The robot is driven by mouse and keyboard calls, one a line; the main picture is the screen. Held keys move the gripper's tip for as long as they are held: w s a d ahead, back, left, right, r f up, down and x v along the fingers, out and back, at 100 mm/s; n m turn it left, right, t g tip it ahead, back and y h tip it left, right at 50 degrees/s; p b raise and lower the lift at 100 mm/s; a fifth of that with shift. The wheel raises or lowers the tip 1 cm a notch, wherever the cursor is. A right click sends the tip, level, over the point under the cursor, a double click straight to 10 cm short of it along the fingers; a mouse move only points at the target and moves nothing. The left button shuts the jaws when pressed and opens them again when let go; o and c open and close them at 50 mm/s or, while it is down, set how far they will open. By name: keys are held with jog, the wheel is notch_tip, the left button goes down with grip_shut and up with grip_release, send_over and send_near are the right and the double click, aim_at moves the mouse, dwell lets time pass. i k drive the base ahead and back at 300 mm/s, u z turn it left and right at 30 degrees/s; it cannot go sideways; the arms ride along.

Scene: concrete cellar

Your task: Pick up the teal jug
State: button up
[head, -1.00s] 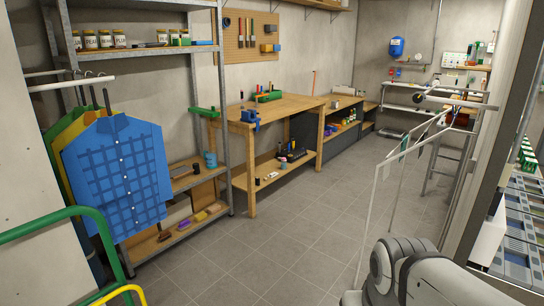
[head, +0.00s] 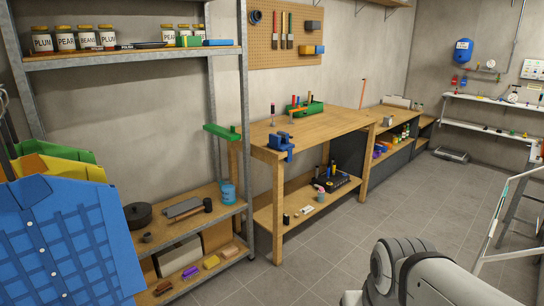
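I cannot make out a clear teal jug. A small teal-blue container (head: 228,193) stands at the right end of the metal rack's middle shelf, and I cannot tell whether it is a jug. It stands near a dark cup (head: 208,205). Part of my arm shows at the lower right, but my gripper is outside the view.
The metal rack (head: 246,110) stands at left, with a blue checked shirt (head: 70,245) hanging in front. A wooden workbench (head: 335,127) with a blue vise (head: 281,144) is beside it. Tiled floor (head: 340,250) is open in front; a ladder (head: 515,215) stands right.

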aim_at(228, 189)
jog(key=u, duration=0.25)
jog(key=i, duration=1.95)
jog(key=u, duration=0.45)
jog(key=i, duration=1.7)
jog(key=u, duration=0.2)
